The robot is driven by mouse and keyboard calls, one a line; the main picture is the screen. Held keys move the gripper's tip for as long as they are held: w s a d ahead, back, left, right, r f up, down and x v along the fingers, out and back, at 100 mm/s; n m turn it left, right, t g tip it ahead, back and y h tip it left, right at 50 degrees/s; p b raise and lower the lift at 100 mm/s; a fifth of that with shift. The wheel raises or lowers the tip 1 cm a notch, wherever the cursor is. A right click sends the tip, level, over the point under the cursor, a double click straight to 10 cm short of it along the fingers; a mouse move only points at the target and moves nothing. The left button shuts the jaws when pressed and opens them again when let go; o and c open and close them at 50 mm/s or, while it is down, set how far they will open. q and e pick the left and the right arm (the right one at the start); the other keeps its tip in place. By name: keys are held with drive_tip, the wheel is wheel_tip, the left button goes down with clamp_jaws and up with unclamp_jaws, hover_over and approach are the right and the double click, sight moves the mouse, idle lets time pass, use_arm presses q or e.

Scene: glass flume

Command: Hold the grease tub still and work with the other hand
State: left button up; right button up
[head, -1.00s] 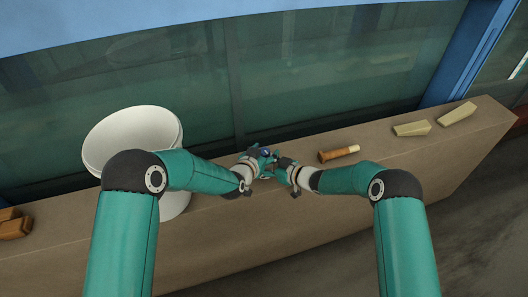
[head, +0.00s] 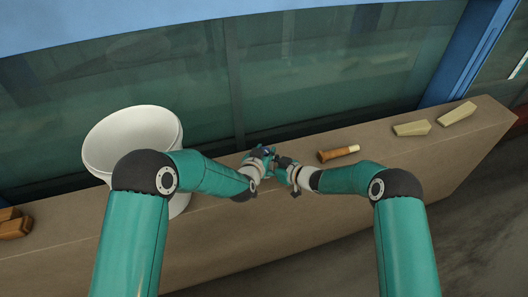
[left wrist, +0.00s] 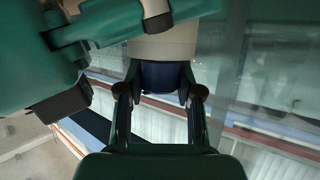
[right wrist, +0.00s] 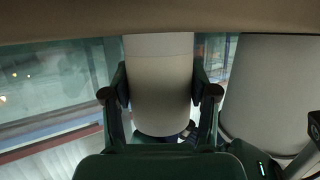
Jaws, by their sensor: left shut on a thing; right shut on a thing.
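The grease tub looks like a pale beige cylinder (right wrist: 160,85) with a dark blue lid-like end (left wrist: 160,76). My left gripper (left wrist: 160,92) is shut on the dark blue end in the left wrist view. My right gripper (right wrist: 161,92) is shut on the pale body in the right wrist view. In the head view my left gripper (head: 262,158) and right gripper (head: 284,164) meet above the bench, and the tub between them is mostly hidden; only a small dark blue bit shows. I cannot tell whether the blue end is loose.
A large white bucket (head: 130,135) stands on the brown bench (head: 330,205) behind my left arm. A wooden-handled tool (head: 338,154) and two pale wedges (head: 411,129) (head: 457,114) lie at the right. Brown blocks (head: 14,226) lie at far left. The glass wall (head: 320,75) rises behind.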

use_arm(q)
drive_tip(key=shift+w+n+t+y, duration=0.1)
drive_tip(key=shift+n+t+y, duration=0.2)
drive_tip(key=shift+n+y, duration=2.2)
drive_tip(key=shift+y, duration=0.3)
drive_tip(key=o, duration=1.2)
drive_tip(key=shift+a+m, duration=0.1)
drive_tip(key=shift+m, duration=0.3)
